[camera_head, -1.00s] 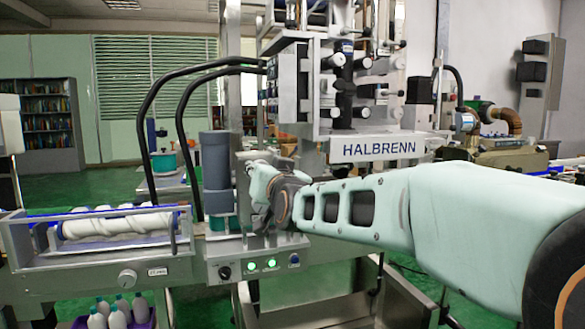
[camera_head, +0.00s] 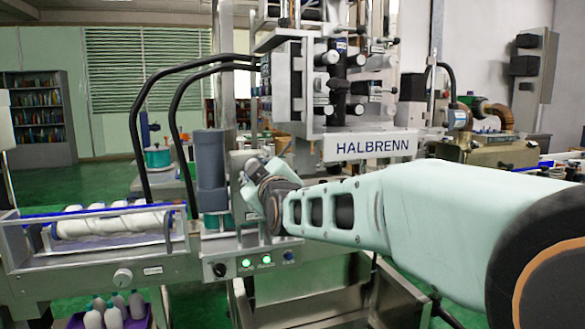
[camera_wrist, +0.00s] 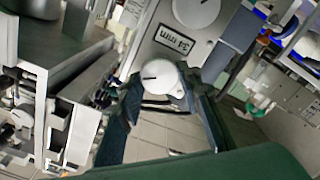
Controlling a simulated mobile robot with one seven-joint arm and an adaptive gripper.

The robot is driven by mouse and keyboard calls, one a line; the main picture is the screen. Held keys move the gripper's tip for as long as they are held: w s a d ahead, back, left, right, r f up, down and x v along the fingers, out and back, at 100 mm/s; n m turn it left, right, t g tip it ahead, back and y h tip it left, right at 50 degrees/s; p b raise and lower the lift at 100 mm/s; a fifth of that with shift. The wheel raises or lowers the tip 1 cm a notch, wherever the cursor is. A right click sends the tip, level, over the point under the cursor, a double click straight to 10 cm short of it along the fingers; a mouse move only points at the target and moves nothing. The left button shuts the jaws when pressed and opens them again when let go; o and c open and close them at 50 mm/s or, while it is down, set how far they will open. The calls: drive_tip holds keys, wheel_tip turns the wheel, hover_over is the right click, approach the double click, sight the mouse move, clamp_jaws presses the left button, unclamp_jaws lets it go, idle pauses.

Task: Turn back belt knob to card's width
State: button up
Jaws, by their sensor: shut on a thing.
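In the wrist view, a white round knob (camera_wrist: 160,77) with a dark pointer line sits between the dark fingers of my gripper (camera_wrist: 160,98), which is shut on it. A second pale round knob (camera_wrist: 196,10) stands above it on the grey panel. Between them is a white card (camera_wrist: 175,40) reading "34 mm", seen tilted. In the head view, the hand end of my arm is beside the grey cylinder, and its fingers and the held knob are hidden. I cannot tell a scale around the knob.
In the head view, a grey upright cylinder (camera_head: 211,170) stands left of my wrist. A small panel with green lights (camera_head: 246,263) is below it. The HALBRENN unit (camera_head: 371,146) stands above.

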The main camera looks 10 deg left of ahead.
drive_tip(key=m+p, duration=0.1)
drive_tip(key=m, duration=0.9)
drive_tip(key=m+p, duration=0.1)
drive_tip(key=m, duration=1.9)
drive_tip(key=shift+w+d+f+p, duration=0.1)
drive_tip(key=shift+d+f+p, duration=0.15)
drive_tip(key=shift+p, duration=0.15)
idle(0.9)
